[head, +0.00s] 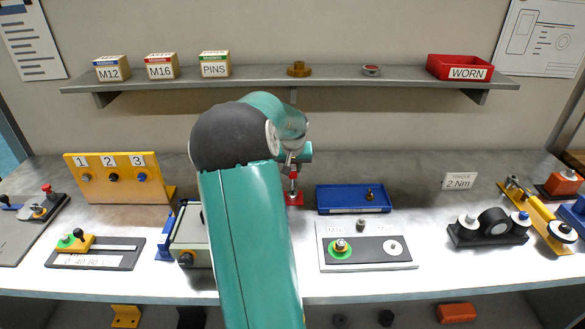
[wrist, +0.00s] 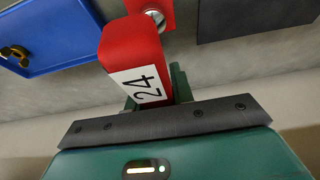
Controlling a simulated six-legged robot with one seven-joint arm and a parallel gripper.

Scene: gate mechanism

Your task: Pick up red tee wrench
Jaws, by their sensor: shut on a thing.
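The red tee wrench's handle (wrist: 130,50) is a red block with a white "24" label, large in the wrist view. My gripper (wrist: 158,92) is shut on it, with green fingers at its near end; the handle hides part of them. A silver round part (wrist: 154,17) shows beyond the handle, over a red piece (wrist: 168,8). In the head view my gripper (head: 293,158) is beyond my arm, above a red base (head: 294,199) on the bench. My arm and gripper hide much of the wrench there. I cannot tell whether it is clear of the base.
A blue tray (head: 345,209) holding a small brass part stands just right of the red base. A grey plate (head: 335,266) with fittings lies in front. A yellow numbered board (head: 120,193) stands left. A shelf (head: 240,83) with boxes and a red bin (head: 459,68) runs above.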

